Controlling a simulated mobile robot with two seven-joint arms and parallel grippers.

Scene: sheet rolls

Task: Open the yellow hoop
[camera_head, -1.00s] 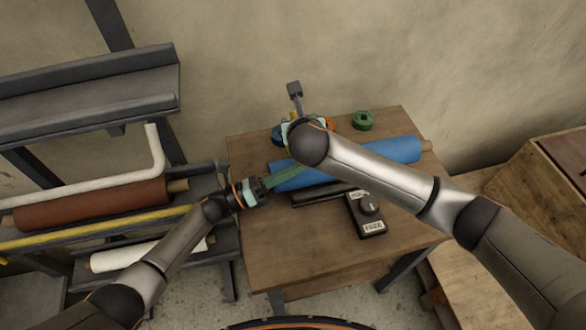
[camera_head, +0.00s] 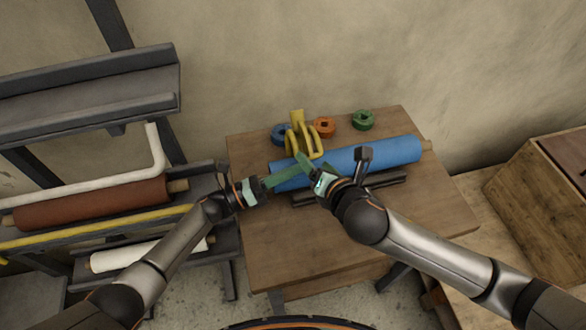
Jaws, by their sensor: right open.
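The yellow hoop (camera_head: 303,140) shows as upright curved yellow bands at the left part of the blue roll (camera_head: 375,155), on its far side. I cannot tell whether it passes around the roll. My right gripper (camera_head: 304,163) is open, its green fingers just in front of the hoop and over the roll's left part. I cannot tell whether it touches either. My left gripper (camera_head: 290,176) reaches in from the left, its green fingers at the roll's left end; whether they are open or shut does not show.
Blue (camera_head: 281,132), orange (camera_head: 324,126) and green (camera_head: 363,120) rings lie along the back of the wooden table (camera_head: 285,250). A dark bar (camera_head: 385,186) lies in front of the roll. A rack (camera_head: 90,90) with rolls stands left. The table's front is mostly clear.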

